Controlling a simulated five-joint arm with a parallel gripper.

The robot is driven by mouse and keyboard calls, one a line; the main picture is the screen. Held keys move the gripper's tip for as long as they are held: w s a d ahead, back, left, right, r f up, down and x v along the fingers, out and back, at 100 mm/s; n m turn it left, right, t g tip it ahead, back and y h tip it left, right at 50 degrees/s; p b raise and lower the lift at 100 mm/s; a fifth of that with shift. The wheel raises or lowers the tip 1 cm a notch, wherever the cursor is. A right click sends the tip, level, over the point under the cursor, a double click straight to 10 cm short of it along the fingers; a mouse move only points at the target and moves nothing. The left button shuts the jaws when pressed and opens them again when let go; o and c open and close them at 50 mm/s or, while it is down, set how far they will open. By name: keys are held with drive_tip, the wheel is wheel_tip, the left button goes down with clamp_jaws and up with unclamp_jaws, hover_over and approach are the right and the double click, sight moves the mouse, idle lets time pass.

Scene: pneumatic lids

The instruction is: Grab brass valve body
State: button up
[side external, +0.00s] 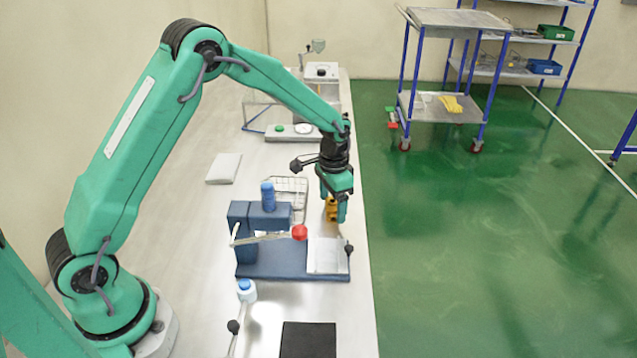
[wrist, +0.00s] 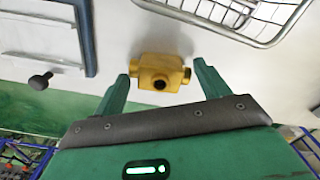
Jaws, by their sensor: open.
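The brass valve body (wrist: 160,66) is a yellow piece with a round dark opening and short side ports. It stands on the pale bench top, and in the side external view it is partly hidden behind my gripper (side external: 335,208). In the wrist view my gripper (wrist: 160,84) is open, with one green finger on either side of the valve body. A small gap shows between each fingertip and the side ports, so the gripper does not hold it. I cannot tell the exact height of the fingertips over the bench.
A wire basket (wrist: 240,33) sits close beside the valve body. A blue press fixture (side external: 265,262) with a red-knobbed lever (side external: 299,232) stands nearer the side camera. A dark square pad (side external: 308,341) lies at the front. The bench edge drops to the green floor (side external: 480,240) on the right.

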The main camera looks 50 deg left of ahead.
sight(333, 201)
drive_tip(key=c, duration=0.9)
drive_tip(key=shift+r, duration=0.2)
drive_tip(key=shift+r, duration=0.5)
wheel_tip(333, 201, up, 3)
drive_tip(key=shift+d+r, duration=0.15)
drive_tip(key=s+d+r, duration=0.6)
drive_tip(key=d, duration=0.3)
drive_tip(key=shift+s+d+r, duration=0.15)
drive_tip(key=shift+d+r, duration=0.1)
drive_tip(key=shift+d, duration=0.05)
